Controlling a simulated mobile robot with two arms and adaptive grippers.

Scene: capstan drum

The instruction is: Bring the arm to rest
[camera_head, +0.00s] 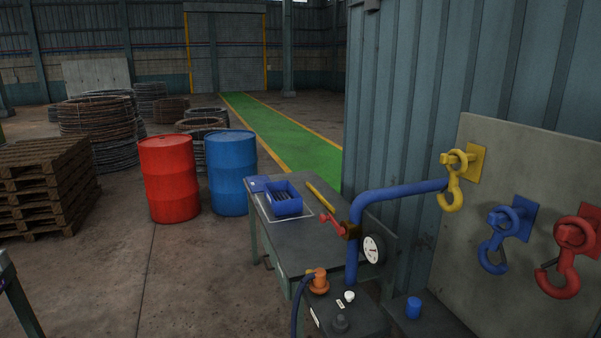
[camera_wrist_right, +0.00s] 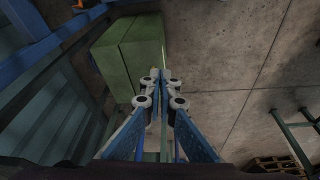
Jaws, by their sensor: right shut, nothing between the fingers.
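My right gripper (camera_wrist_right: 160,76) shows only in the right wrist view. Its two blue fingers with grey joints are together at the tips, with nothing between them. It hangs over bare concrete floor, and a green cabinet-like block (camera_wrist_right: 130,50) lies beside and behind the fingertips in that picture. I cannot tell how far apart they are. Neither arm nor gripper shows in the head view, and my left gripper is not in view.
A workbench (camera_head: 260,232) holds a blue bin (camera_head: 285,207). Yellow, blue and red hooks hang on a right-hand panel (camera_head: 480,150). Red (camera_head: 169,180) and blue (camera_head: 231,175) drums stand left.

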